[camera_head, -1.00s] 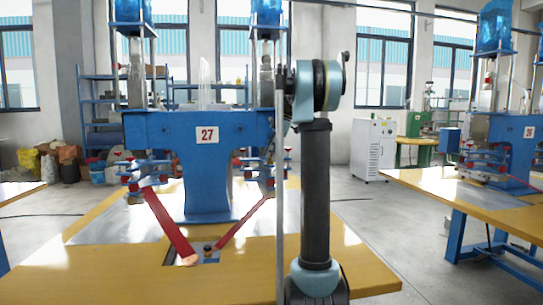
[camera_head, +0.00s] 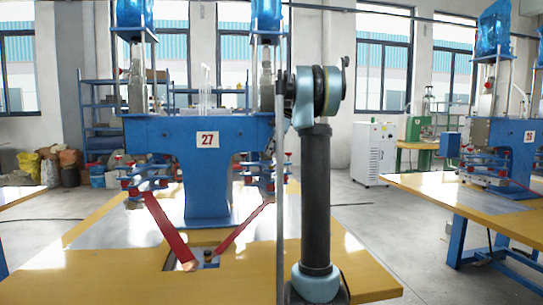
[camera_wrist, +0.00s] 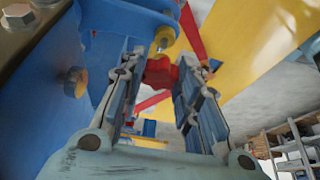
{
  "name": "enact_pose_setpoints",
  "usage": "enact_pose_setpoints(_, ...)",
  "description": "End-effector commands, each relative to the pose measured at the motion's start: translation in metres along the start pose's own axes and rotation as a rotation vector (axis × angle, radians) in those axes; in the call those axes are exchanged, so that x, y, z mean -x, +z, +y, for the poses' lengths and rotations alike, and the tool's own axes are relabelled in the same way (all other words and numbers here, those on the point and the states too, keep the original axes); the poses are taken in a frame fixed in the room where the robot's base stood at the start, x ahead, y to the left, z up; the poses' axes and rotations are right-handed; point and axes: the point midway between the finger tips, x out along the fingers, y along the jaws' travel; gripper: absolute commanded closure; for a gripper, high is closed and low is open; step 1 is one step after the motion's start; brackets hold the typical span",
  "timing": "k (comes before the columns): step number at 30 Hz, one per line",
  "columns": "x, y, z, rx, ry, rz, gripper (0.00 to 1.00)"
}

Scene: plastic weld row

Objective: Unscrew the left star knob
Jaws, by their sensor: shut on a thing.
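In the wrist view a red star knob (camera_wrist: 160,72) sits between my fingertips. My gripper (camera_wrist: 161,68) is shut on it, with a finger on either side. A yellowish bolt or stem end (camera_wrist: 163,40) shows just beyond the knob. In the head view the blue machine marked 27 (camera_head: 205,170) carries red-knobbed clamps at left (camera_head: 134,180) and right (camera_head: 258,172). My arm stands in front of the machine's right edge, and my gripper cannot be seen there. Which of the machine's knobs I hold cannot be told from the head view.
A blue machine plate with a bolt (camera_wrist: 75,82) is close on the left in the wrist view. Two red strips (camera_head: 170,232) slant over the yellow table (camera_head: 100,285). A second machine (camera_head: 510,140) stands right, beyond open floor (camera_head: 400,235).

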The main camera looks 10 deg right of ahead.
Motion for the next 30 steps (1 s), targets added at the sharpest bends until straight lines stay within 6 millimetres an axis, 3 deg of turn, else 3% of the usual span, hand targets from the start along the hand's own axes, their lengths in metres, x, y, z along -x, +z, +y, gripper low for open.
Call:
enact_pose_setpoints(16, 0.016, -0.006, 0.0, 0.0, 0.0, 0.0, 0.91)
enact_pose_setpoints(30, 0.017, -0.007, 0.0, 0.0, 0.0, 0.0, 0.91)
